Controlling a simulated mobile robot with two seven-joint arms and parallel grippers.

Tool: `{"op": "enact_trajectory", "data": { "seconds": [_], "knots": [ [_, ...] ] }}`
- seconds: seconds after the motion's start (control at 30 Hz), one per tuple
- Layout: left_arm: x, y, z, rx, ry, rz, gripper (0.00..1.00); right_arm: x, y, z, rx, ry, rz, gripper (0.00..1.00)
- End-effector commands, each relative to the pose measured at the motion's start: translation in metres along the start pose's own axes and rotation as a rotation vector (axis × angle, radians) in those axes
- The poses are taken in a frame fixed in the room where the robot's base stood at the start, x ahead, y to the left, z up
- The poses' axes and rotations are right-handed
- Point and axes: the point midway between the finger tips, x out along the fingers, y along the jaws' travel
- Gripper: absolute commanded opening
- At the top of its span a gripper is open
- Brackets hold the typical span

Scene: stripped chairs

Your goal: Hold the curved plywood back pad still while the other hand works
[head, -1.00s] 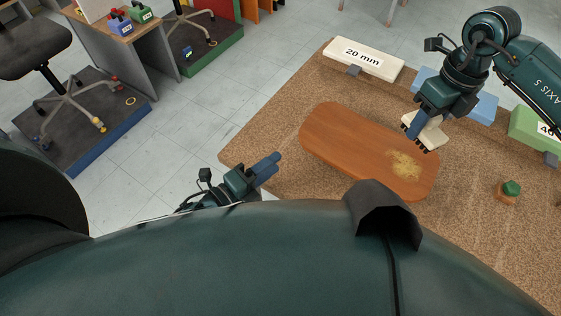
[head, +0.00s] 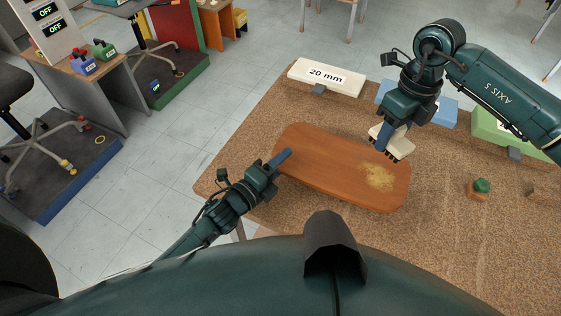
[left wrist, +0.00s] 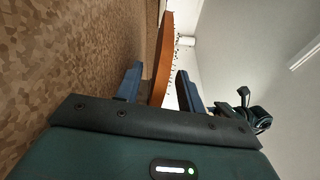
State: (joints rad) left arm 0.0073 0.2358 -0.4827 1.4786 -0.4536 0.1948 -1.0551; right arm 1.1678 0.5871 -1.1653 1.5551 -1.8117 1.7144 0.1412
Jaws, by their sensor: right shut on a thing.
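The curved plywood back pad (head: 325,170) is an orange-brown panel with rounded corners, lying on the speckled cork-coloured bench. A patch of pale dust (head: 379,176) lies on its right part. My left gripper (head: 282,158) is at the pad's left end. In the left wrist view the pad (left wrist: 163,55) stands edge-on between the two blue fingers (left wrist: 159,86), with a gap to each finger. My right gripper (head: 388,140) is shut on a cream block (head: 399,144) at the pad's far right edge. Whether the block touches the pad is unclear.
A white "20 mm" block (head: 326,78), a blue block (head: 440,108) and a green block (head: 505,130) line the bench's far side. A small green-topped piece (head: 480,188) sits right of the pad. Bare bench (head: 440,225) lies at the front right.

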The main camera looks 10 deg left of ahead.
Motion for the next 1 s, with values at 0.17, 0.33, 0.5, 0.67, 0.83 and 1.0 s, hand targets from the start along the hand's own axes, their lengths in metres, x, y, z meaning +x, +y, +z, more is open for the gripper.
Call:
{"op": "enact_trajectory", "data": {
  "seconds": [0.17, 0.33, 0.5, 0.67, 0.83, 1.0],
  "knots": [
    [0.0000, 0.0001, -0.0001, 0.000, 0.000, 0.000, 0.39, -0.0003, 0.0001, 0.0002, 0.000, -0.001, 0.000, 0.27],
    [-0.0002, 0.0002, -0.0001, 0.000, 0.000, 0.000, 0.26, -0.0003, 0.0001, 0.0002, 0.000, -0.001, 0.000, 0.27],
    [-0.0004, 0.0002, 0.0000, 0.000, 0.000, 0.000, 0.12, -0.0002, 0.0001, 0.0002, 0.000, -0.001, 0.000, 0.27],
    [-0.0005, 0.0003, 0.0000, 0.000, 0.000, 0.001, 0.00, -0.0002, 0.0001, 0.0002, 0.000, -0.001, 0.000, 0.27],
    [-0.0005, 0.0004, 0.0000, 0.001, 0.000, 0.001, 0.00, -0.0003, 0.0001, 0.0002, 0.000, -0.001, 0.000, 0.27],
    [-0.0006, 0.0005, 0.0000, 0.001, 0.000, 0.001, 0.00, -0.0003, 0.0001, 0.0002, 0.000, -0.001, 0.000, 0.27]
  ]
}}
